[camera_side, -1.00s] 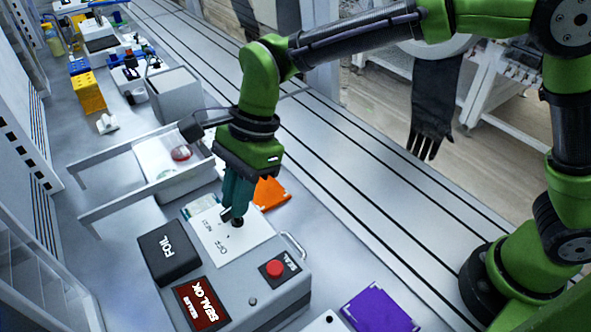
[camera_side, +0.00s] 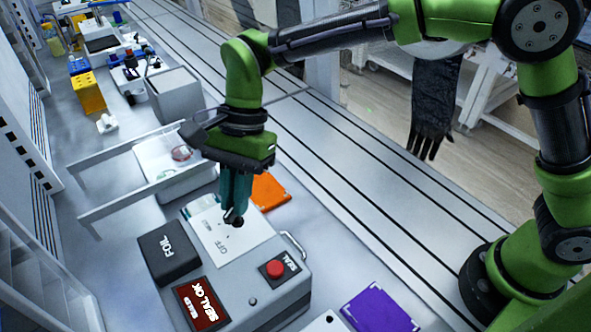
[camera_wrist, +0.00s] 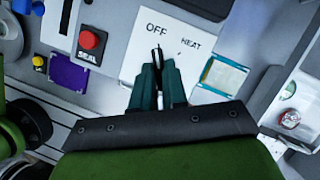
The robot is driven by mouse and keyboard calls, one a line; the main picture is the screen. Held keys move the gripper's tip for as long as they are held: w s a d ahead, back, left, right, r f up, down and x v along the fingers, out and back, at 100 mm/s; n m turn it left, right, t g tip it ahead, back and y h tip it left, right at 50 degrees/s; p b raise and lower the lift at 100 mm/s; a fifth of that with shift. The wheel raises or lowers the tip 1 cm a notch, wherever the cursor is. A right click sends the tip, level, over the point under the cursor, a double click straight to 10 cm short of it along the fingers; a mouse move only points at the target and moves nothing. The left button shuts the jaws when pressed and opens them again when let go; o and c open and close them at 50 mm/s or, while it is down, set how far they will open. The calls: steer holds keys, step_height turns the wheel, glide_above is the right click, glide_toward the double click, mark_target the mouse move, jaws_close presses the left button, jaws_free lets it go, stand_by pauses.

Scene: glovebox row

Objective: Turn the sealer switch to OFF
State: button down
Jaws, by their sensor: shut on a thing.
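The sealer (camera_side: 262,296) is a grey box with a white switch plate (camera_side: 257,239) on top, marked OFF and HEAT. The black switch knob (camera_side: 235,220) shows at the tips of my gripper (camera_side: 234,208). In the wrist view, the teal fingers of my gripper (camera_wrist: 159,75) are shut on the switch knob (camera_wrist: 157,54), hiding much of it. There its upper end points roughly toward the OFF mark, with HEAT to the right. Its exact angle is hard to tell.
A red SEAL button (camera_side: 275,268), a black FOIL block (camera_side: 168,252) and a lit SEAL OK display (camera_side: 201,303) sit on the sealer. A metal handle (camera_side: 294,244) stands at its edge. An orange pad (camera_side: 269,191) and purple pad (camera_side: 378,309) lie nearby.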

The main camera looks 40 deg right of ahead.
steer(key=c, duration=1.2)
jaws_free()
steer(key=shift+o, duration=0.2)
steer(key=v, duration=1.7)
steer(key=shift+a, duration=0.1)
